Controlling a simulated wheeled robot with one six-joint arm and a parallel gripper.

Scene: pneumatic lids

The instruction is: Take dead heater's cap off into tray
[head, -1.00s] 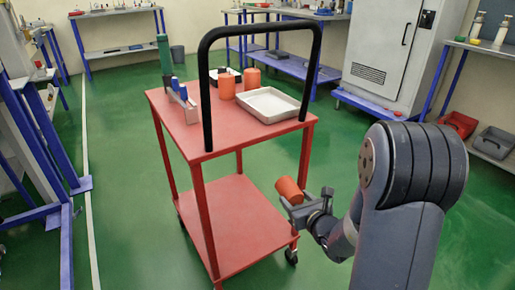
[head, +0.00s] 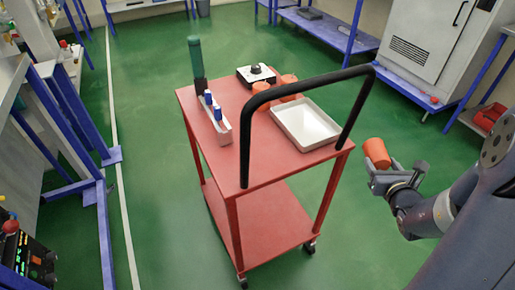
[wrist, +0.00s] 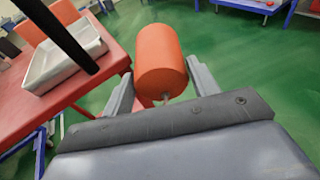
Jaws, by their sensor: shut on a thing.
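An orange cylinder, by its look a cap (head: 376,153), is in my gripper (head: 392,174), held in the air just right of the red cart. In the wrist view the orange cap (wrist: 162,62) sits between the two grey fingers, with a short thin stem at its near end. The white tray (head: 306,124) is on the cart's top, left of my gripper, and looks empty. It also shows in the wrist view (wrist: 45,75). Two more orange cylinders (head: 263,98) stand on the cart behind the tray, partly hidden by the handle. I cannot make out a dead heater.
The red cart (head: 200,135) has a tall black handle (head: 245,140) between me and its top. A rack with blue-topped pieces (head: 217,118), a green bottle (head: 195,60) and a knobbed box (head: 256,75) stand on it. A dark control panel (head: 30,255) is at lower left.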

